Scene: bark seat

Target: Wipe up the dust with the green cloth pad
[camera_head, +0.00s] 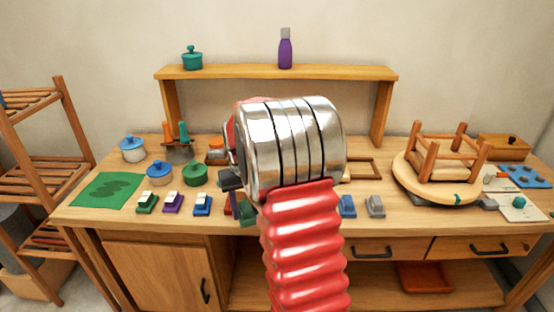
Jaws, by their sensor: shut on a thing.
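My gripper (232,182) is a dark shape at the left of my arm, over the bench's front middle. My arm hides much of it. A dark green piece (246,214), seemingly the green cloth pad, shows just below it, partly hidden; the gripper appears shut on it. I cannot tell whether the pad touches the bench top. A green mat (127,186) with darker green blotches lies at the bench's left end. I cannot make out any dust for sure; my arm covers the middle of the bench.
Green, purple and blue blocks (203,204) with pale tops line the front edge; blue and grey blocks (375,206) stand right of my arm. Lidded pots (195,174) stand behind at left. An upturned stool (437,187) fills the right. A shelf (230,73) spans the back.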

